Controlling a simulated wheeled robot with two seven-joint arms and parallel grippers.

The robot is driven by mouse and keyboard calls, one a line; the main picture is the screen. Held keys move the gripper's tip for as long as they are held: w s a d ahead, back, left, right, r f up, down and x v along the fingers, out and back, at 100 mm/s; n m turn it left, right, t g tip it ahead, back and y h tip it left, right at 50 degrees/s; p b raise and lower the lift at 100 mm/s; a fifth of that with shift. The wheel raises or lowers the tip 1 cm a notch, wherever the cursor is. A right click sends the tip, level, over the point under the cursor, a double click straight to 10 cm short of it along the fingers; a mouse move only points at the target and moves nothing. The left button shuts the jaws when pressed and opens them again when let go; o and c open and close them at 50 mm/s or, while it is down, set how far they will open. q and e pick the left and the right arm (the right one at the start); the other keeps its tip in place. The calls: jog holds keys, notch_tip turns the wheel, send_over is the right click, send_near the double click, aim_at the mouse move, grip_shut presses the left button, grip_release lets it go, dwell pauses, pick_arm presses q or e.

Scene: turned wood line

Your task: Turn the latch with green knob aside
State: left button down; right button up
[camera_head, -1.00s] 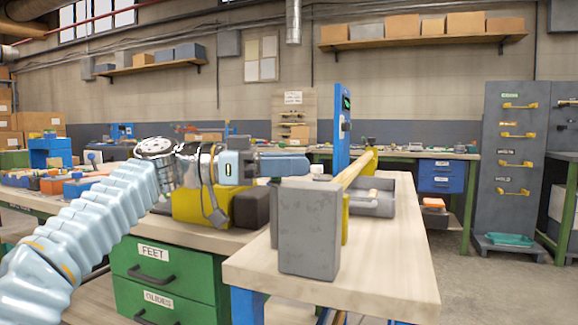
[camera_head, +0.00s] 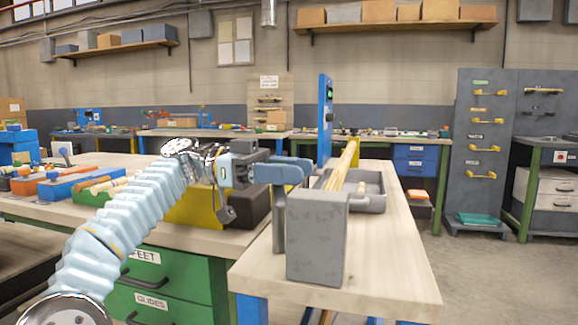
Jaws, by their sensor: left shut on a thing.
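My left gripper (camera_head: 296,172) reaches in from the left, its blue fingers shut just behind and above a grey block (camera_head: 317,238) on the wooden bench. The latch and its green knob cannot be made out; the fingers hide what they are closed on, most likely the knob. A grey upright piece (camera_head: 279,215) shows below the fingers, left of the block. My right gripper is not in view.
A tall blue panel (camera_head: 325,120) stands behind the fingers. Green drawers (camera_head: 165,285) are at lower left. The bench's front right is clear.

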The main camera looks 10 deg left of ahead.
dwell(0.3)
pick_arm(q)
jog(key=c, duration=0.7)
grip_release()
jog(key=w+a+p, duration=0.2)
jog(key=a+p, duration=0.2)
jog(key=a, duration=0.9)
jog(key=shift+w+a, duration=0.2)
jog(key=shift+a, duration=0.1)
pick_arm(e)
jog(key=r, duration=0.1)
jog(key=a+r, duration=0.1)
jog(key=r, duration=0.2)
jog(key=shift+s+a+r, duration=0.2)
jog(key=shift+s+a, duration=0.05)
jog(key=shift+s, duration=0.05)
pick_arm(q)
jog(key=shift+c, duration=0.2)
